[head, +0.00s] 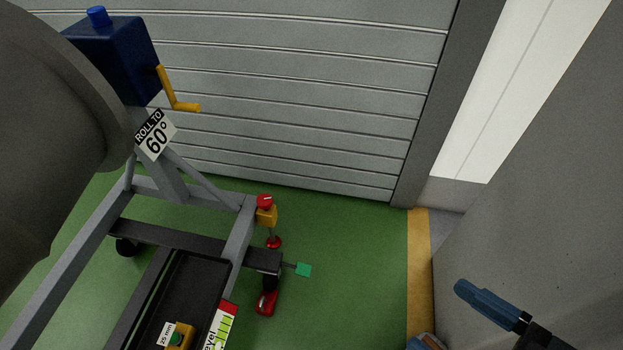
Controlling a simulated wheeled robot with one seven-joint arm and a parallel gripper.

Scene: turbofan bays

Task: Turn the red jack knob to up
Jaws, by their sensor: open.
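The red jack knob (265,201) sits on top of a small orange-yellow housing (266,216) at the right corner of the grey stand frame. A small pale mark shows on the knob's top; its setting is too small to read. Below the housing, a thin rod runs down to a red foot pad (274,242) near the green floor. My gripper (438,314) is at the lower right, well apart from the knob. Its blue fingers are spread open with nothing seen between them; one finger is mostly cut off by the bottom edge.
The grey stand (241,232) carries a large dark cylinder and a blue box (113,57) with a yellow crank (178,95). A green pedal (303,269) and red caster part (266,302) stick out below the knob. Open green floor lies between stand and gripper. A shutter stands behind.

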